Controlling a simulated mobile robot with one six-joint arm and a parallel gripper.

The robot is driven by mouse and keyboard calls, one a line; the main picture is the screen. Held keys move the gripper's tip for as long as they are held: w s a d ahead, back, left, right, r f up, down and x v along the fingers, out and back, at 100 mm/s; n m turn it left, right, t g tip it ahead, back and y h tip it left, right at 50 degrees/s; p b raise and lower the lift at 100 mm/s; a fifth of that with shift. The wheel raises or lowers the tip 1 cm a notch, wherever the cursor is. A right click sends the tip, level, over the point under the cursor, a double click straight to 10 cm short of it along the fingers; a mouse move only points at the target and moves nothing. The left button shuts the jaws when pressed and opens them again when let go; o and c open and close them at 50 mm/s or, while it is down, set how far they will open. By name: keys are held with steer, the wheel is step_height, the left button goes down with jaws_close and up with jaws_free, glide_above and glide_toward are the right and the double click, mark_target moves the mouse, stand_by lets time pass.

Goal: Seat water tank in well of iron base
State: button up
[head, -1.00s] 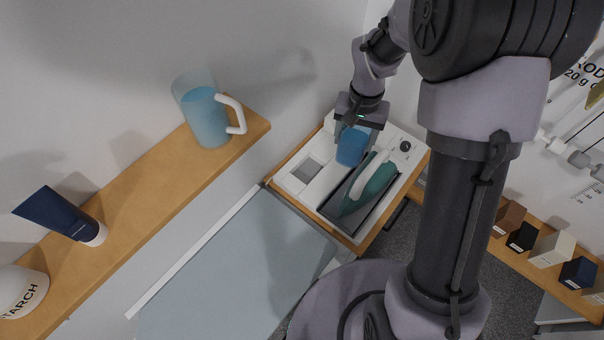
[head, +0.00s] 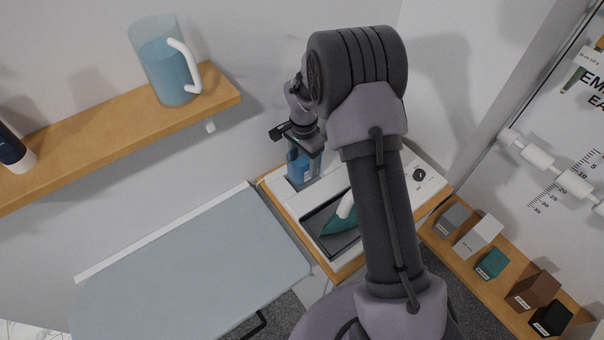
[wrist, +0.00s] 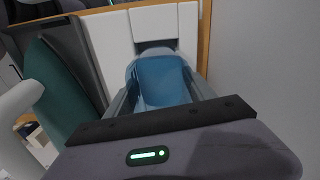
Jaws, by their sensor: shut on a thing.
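The water tank (head: 298,166) is a translucent blue container, and my gripper (head: 304,153) is shut on it from above. The white iron base (head: 318,192) lies below, with the tank over its left end, where the square well is. The tank and my gripper hide most of the well in the head view. In the wrist view, the tank (wrist: 165,82) sits between my fingers, with a dark strip of the well (wrist: 154,45) showing just beyond it. I cannot tell whether the tank's bottom is inside the well.
A teal iron (head: 339,222) with a white handle rests in a dark recess of the base, beside the tank. A blue-filled jug (head: 165,72) stands on the wooden shelf (head: 100,135) at left. The ironing board (head: 190,280) lies in front. Several small boxes stand at right.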

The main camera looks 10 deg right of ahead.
step_height(320, 180, down, 4)
steer(key=shift+r, duration=0.15)
steer(key=shift+b, duration=0.4)
steer(key=shift+f, duration=0.2)
steer(key=o, duration=1.7)
steer(key=shift+s, duration=0.1)
steer(key=shift+o, duration=0.2)
